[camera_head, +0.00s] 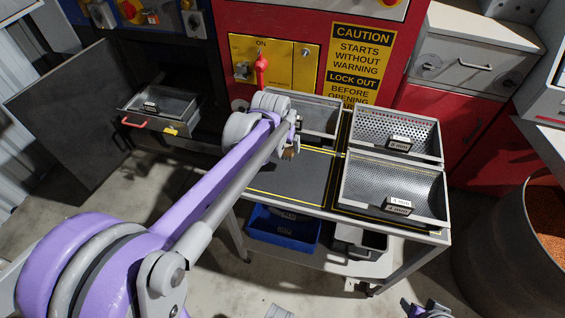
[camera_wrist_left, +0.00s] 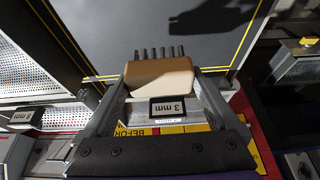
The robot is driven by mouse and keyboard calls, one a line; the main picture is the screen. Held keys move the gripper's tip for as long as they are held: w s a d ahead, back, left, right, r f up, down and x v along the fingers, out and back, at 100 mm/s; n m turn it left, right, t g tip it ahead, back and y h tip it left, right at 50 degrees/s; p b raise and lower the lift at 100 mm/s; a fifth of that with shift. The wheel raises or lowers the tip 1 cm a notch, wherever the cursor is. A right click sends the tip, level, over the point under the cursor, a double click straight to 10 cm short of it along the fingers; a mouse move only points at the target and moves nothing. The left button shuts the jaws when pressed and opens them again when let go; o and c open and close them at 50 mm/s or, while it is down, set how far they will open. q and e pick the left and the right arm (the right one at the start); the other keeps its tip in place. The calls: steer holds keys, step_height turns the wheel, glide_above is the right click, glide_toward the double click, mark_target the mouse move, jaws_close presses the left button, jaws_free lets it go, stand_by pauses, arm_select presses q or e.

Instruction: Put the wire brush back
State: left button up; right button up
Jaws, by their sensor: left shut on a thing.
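The wire brush (camera_wrist_left: 158,76) has a tan wooden block with a row of dark bristles. It sits between the fingers of my left gripper (camera_wrist_left: 160,82) in the left wrist view, bristles pointing away toward a dark mat. In the head view my left gripper (camera_head: 291,140) is over the cart, in front of the back-left tray, and only a small brown part of the brush (camera_head: 290,153) shows. The dark mat (camera_head: 300,180), edged by yellow lines, is bare below it. I cannot tell the brush's height above it. Part of my right gripper (camera_head: 428,308) shows at the bottom edge.
Perforated metal trays stand on the cart: back left (camera_head: 318,118), back right (camera_head: 420,137) and front right (camera_head: 370,185). A blue bin (camera_head: 283,232) and a grey bin (camera_head: 360,243) sit on the lower shelf. An open drawer (camera_head: 160,112) is at left, a drum (camera_head: 510,240) at right.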

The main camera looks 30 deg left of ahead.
arm_select(q)
steer(key=shift+f+b, duration=0.3)
steer(key=shift+f, duration=2.75)
steer(key=shift+f, duration=0.1)
steer(key=o, duration=0.8)
steer(key=shift+f, duration=0.1)
steer(key=shift+r, duration=0.35)
steer(key=p+v, duration=0.2)
steer(key=v, duration=0.9)
steer(key=s+d+f+m, duration=0.1)
steer(key=s+d+f, duration=0.1)
steer(key=s, duration=0.4)
steer(key=s+d+f+m, duration=0.1)
steer(key=s+d+f, duration=0.2)
steer(key=s, duration=0.3)
steer(key=s+d+f+h, duration=0.1)
steer(key=s+d+f, duration=0.2)
steer(key=s, duration=0.3)
steer(key=shift+s+d+m+t, duration=0.2)
steer(key=shift+d+m+t, duration=0.2)
steer(key=shift+d, duration=0.35)
